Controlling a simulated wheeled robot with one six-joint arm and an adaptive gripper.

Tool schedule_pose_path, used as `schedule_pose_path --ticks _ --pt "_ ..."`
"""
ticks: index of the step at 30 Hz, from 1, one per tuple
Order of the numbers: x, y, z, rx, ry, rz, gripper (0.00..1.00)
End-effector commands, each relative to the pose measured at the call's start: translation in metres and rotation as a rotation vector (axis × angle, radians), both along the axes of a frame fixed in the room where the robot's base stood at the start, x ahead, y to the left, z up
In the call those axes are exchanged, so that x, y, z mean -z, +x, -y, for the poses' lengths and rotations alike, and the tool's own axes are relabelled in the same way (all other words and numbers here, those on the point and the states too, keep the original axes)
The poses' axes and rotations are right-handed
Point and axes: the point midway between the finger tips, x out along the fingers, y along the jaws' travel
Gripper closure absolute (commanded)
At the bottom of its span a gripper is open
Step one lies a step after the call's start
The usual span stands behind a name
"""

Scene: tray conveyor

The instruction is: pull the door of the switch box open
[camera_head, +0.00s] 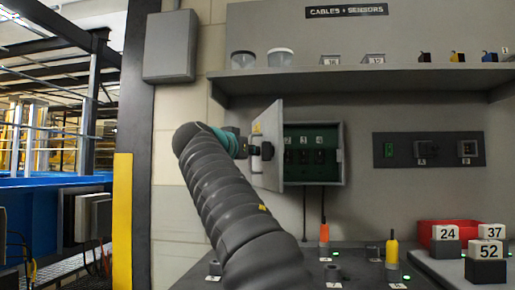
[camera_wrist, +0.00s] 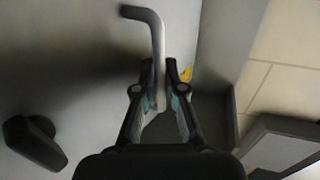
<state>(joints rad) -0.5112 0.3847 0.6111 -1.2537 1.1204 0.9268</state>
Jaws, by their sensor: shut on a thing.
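The switch box (camera_head: 344,155) is on the wall in the head view. Its grey door (camera_head: 268,110) stands well open on the left side, showing a dark green inside with numbered switches (camera_head: 304,157). A dark knob (camera_head: 267,151) is on the door; it also shows at the lower left of the wrist view (camera_wrist: 35,140). My gripper (camera_head: 243,147) is at the door's left part. In the wrist view my gripper (camera_wrist: 164,80) is shut on a bent metal handle (camera_wrist: 158,40), with a finger on each side. The door's face (camera_wrist: 75,60) fills the left there.
A shelf (camera_head: 370,75) with cups and small parts runs above the box. A grey wall box (camera_head: 169,47) is at upper left, near a dark post (camera_head: 137,100). Below are a bench with orange (camera_head: 324,234) and yellow (camera_head: 392,248) plugs, a red bin (camera_head: 440,226) and numbered blocks (camera_head: 486,268).

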Motion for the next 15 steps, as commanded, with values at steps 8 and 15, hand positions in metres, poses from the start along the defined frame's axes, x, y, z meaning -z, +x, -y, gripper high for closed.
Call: schedule_pose_path --ticks 8,15 --pt "-0.001 0.003 -0.016 0.053 -0.001 -0.003 1.0" --pt "0.0 0.005 -0.024 0.052 -0.001 -0.003 1.0"
